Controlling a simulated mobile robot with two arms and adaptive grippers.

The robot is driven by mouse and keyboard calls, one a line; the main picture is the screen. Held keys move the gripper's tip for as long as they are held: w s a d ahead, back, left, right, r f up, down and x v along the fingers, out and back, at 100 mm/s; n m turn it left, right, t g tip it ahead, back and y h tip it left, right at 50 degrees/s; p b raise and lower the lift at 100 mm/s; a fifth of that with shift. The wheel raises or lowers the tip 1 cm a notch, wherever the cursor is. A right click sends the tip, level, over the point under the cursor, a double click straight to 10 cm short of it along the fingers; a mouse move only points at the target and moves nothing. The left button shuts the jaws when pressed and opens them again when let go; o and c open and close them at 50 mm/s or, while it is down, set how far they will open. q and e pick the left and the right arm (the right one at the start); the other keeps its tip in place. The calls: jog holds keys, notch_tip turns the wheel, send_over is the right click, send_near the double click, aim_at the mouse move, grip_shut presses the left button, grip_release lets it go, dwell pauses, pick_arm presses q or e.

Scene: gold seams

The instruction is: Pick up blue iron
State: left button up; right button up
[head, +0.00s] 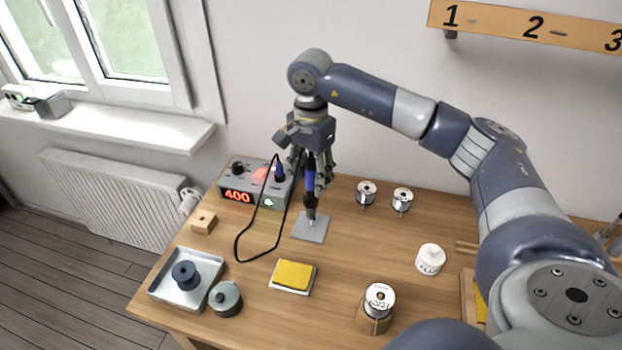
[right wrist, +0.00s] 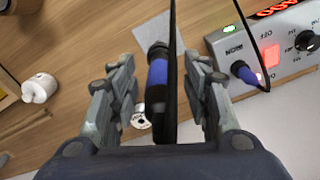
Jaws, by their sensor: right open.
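The blue iron (head: 310,180) has a blue handle and black lower part and stands upright over a small grey plate (head: 312,229). My right gripper (head: 314,166) is above the plate, pointing down, with its fingers on either side of the iron's upper part. In the right wrist view the blue handle (right wrist: 157,72) is between the two open fingers (right wrist: 160,65), with a gap on each side. The black cable runs in front of the handle there. My left gripper is not in view.
The soldering station (head: 257,184) with a red 400 display is left of the iron, its cable looping over the table. Two solder spools (head: 366,193) stand to the right.

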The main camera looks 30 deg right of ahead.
jog(key=shift+f, duration=1.05)
grip_shut()
jog(key=shift+r, duration=0.1)
